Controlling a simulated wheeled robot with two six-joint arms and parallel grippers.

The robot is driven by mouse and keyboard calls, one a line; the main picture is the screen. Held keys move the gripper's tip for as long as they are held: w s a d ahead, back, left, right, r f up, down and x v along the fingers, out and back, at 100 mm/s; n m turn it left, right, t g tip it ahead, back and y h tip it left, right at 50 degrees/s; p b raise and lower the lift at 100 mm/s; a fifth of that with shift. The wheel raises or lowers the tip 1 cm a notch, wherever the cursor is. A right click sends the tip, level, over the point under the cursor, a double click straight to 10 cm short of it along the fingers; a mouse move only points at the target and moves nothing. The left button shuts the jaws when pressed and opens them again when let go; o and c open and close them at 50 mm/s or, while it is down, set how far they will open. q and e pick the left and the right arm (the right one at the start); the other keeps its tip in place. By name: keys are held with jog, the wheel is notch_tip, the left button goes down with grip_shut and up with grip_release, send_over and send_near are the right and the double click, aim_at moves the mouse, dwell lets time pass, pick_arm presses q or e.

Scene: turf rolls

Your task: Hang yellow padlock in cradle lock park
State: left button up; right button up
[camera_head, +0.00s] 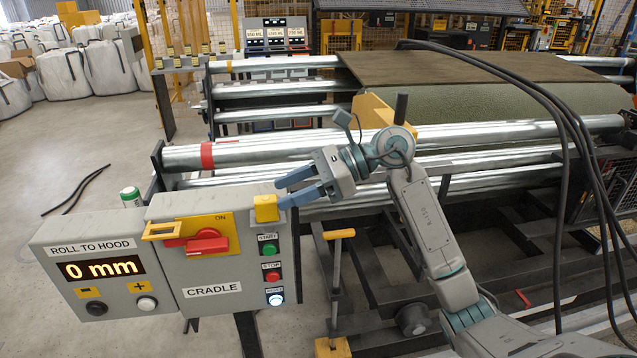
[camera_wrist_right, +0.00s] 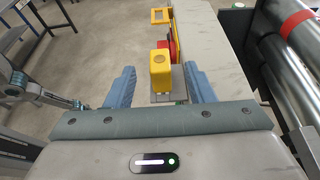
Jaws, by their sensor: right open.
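The yellow padlock (camera_head: 265,207) is at the upper right corner of the grey cradle box (camera_head: 212,292). In the right wrist view the padlock (camera_wrist_right: 160,69) stands upright beside the box, over a small grey plate (camera_wrist_right: 168,98). I cannot tell how it is held there. My right gripper (camera_head: 286,189) is open, its blue fingers pointing at the padlock. In the wrist view the padlock appears between the two fingers (camera_wrist_right: 160,88), with gaps on both sides. No gripper of my left arm shows.
The cradle box has a red rotary switch (camera_head: 207,242) with a yellow hasp piece (camera_head: 160,230), and start, stop and reset buttons (camera_head: 272,275). A "0 mm" display box (camera_head: 102,270) adjoins it. Metal rollers (camera_head: 235,153) lie behind. A yellow-topped handle (camera_head: 338,234) stands right of the box.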

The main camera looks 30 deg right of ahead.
jog(key=b+v, duration=0.1)
jog(key=v, duration=0.5)
jog(key=shift+b, duration=0.3)
jog(key=shift+a, duration=0.1)
